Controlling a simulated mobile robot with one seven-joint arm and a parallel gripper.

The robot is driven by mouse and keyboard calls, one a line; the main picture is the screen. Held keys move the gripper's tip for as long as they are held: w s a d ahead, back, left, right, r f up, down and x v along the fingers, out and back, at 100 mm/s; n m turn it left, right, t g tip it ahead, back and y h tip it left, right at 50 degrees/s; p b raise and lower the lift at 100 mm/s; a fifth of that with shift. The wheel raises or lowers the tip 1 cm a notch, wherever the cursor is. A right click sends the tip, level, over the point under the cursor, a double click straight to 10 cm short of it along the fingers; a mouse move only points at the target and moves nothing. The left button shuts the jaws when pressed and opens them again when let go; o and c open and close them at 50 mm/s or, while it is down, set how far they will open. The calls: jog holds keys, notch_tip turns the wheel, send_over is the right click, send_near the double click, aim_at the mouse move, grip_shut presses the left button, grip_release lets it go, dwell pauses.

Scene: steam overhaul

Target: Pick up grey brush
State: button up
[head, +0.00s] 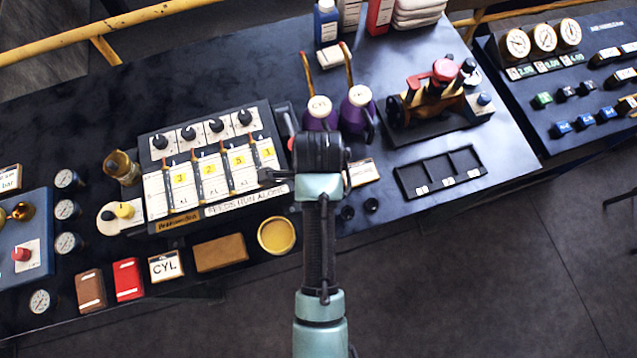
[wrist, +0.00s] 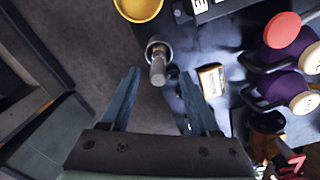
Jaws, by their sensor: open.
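In the wrist view, a grey cylindrical piece with a round collar (wrist: 158,65) shows at the table edge, below a yellow bowl. It may be the grey brush, but its bristles cannot be made out. My gripper (wrist: 159,75) is open and empty, with its two blue-grey fingers apart. The grey piece appears between the fingertips in the picture; its distance from them is unclear, and no contact shows. In the head view, my arm covers this part of the table, and I cannot make out a brush there.
The yellow bowl (head: 277,235) sits near the table's front edge. A control panel (head: 215,165) is left of my arm. Purple cans (head: 357,112) and a small label (head: 362,172) are right of it. A black compartment tray (head: 440,172) lies further right. Open floor is in front.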

jog(key=shift+s+f, duration=0.25)
jog(key=shift+f, duration=0.1)
jog(key=shift+d+f+p, duration=0.1)
jog(key=shift+f+p, duration=0.75)
jog(key=shift+f, duration=1.55)
jog(key=shift+w, duration=0.1)
grip_shut()
